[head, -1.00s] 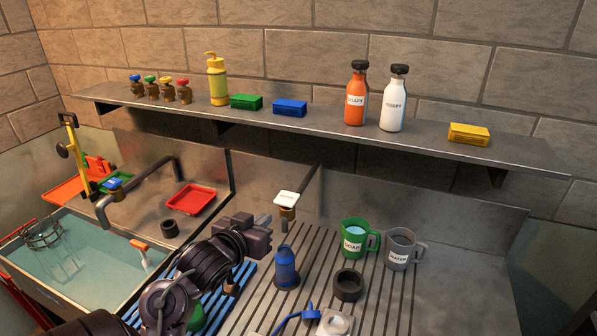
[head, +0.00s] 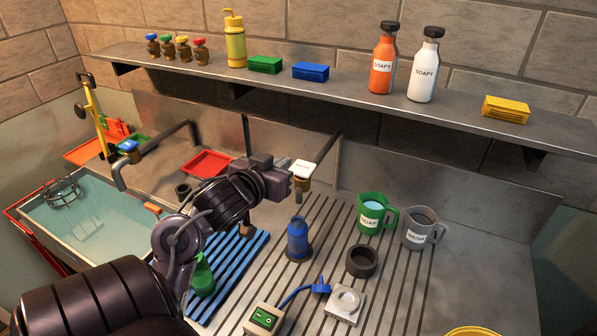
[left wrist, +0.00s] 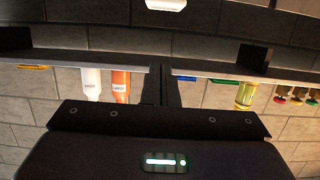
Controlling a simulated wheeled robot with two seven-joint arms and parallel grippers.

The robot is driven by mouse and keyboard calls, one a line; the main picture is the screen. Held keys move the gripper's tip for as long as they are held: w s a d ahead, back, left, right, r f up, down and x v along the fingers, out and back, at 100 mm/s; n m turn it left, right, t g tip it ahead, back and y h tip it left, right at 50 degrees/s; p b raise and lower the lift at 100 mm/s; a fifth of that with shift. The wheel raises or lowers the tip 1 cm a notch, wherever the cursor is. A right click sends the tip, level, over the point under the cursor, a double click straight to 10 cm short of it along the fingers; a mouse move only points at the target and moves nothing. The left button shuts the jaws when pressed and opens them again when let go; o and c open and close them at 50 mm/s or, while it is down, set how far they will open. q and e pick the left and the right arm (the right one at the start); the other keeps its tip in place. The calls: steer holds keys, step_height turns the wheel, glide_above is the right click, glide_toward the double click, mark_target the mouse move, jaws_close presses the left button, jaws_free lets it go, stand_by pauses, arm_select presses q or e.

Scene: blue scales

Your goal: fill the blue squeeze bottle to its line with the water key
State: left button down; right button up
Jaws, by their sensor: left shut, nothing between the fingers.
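The blue squeeze bottle (head: 298,238) stands upright on the grooved drainboard, with a dark ring at its foot. Its fill line and level are too small to make out. Above and behind it, a tap with a white labelled top (head: 304,169) hangs on a dark pipe; the label is unreadable. A white piece at the top of the left wrist view (left wrist: 165,4) looks like this top. My left gripper (head: 297,186) is shut and empty, its tips close beside the tap; I cannot tell whether they touch. My right gripper is out of view.
Green SOAPY (head: 371,213) and grey WATER (head: 418,228) mugs stand right of the bottle. A black ring (head: 361,261), a white block (head: 344,304) and a green-switch box (head: 264,318) lie in front. The shelf (head: 345,84) holds bottles, sponges and coloured keys.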

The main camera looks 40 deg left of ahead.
arm_select(q)
steer(key=w+b, duration=0.2)
glide_above(298, 172)
steer(key=shift+w+f, duration=0.2)
steer(key=shift+f, duration=0.85)
step_height(298, 172, down, 3)
steer(key=shift+s+r, duration=0.1)
steer(key=shift+s, duration=0.05)
steer(key=shift+s+d+f, duration=0.1)
steer(key=shift+s+f, duration=0.05)
steer(key=shift+f, duration=0.4)
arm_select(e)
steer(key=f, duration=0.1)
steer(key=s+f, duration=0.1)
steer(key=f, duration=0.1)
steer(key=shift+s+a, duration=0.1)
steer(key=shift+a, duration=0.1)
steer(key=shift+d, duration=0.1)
